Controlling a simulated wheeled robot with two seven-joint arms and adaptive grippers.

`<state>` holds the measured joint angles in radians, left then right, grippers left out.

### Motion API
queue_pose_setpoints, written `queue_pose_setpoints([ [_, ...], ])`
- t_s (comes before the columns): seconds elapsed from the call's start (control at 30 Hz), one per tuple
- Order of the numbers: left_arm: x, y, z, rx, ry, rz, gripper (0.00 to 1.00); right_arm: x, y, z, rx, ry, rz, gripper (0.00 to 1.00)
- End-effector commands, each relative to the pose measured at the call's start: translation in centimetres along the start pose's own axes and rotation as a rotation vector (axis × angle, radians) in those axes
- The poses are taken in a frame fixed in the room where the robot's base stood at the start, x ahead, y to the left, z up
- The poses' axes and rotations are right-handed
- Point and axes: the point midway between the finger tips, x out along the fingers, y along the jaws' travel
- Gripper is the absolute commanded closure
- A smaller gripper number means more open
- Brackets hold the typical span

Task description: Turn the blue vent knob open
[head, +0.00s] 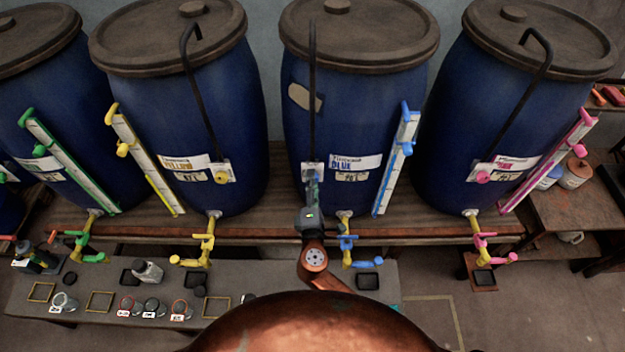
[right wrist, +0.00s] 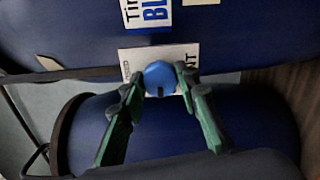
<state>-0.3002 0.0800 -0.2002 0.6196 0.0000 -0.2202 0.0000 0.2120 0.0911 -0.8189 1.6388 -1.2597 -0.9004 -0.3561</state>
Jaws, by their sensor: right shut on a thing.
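The blue vent knob (right wrist: 160,73) is round, with a small dark mark at its lower edge, on a white plate (right wrist: 190,56) in the right wrist view. My right gripper (right wrist: 158,84) has its two green-backed fingers on either side of the knob, shut on it. In the head view my right gripper (head: 312,184) is at the front of the vat labelled BLUE (head: 345,120), below a thin black pipe (head: 312,100), and hides the knob there. My left gripper is not in view.
Vats with yellow (head: 180,110) and pink (head: 500,110) fittings flank the blue one. A blue sight gauge (head: 397,160) stands right of my gripper. A blue-handled tap (head: 347,243) is below. Several jars stand on the low grey bench (head: 240,278).

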Motion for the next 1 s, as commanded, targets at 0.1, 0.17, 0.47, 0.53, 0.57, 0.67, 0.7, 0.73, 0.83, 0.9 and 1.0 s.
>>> queue_pose_setpoints([
  [0.1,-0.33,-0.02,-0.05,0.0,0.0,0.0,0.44,-0.03,0.05,-0.1,-0.028,0.003,0.0,0.95],
  [0.17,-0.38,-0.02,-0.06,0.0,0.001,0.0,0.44,-0.03,0.03,-0.11,-0.038,0.003,0.0,0.95],
  [0.47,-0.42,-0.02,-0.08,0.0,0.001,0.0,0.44,-0.04,-0.05,-0.13,-0.05,0.003,0.0,0.95],
  [0.53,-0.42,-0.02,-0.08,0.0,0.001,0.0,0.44,-0.04,-0.05,-0.13,-0.05,0.003,0.0,0.95],
  [0.57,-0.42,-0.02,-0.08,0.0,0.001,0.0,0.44,-0.04,-0.06,-0.13,-0.05,0.003,0.0,0.95],
  [0.67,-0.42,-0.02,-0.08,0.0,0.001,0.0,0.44,-0.04,-0.06,-0.13,-0.05,0.003,0.0,0.69],
  [0.7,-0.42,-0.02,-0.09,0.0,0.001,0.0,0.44,-0.04,-0.06,-0.12,-0.05,0.003,0.0,0.67],
  [0.73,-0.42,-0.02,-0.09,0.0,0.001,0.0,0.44,-0.04,-0.06,-0.11,-0.049,0.002,0.0,0.65],
  [0.83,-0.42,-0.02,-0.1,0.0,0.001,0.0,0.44,-0.03,-0.05,-0.07,-0.049,0.002,0.0,0.58],
  [0.9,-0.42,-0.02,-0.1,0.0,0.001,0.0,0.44,-0.02,-0.04,-0.05,-0.049,0.001,0.0,0.53],
  [1.0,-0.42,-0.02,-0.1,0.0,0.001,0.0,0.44,-0.02,-0.04,-0.02,-0.048,0.001,0.0,0.53],
])
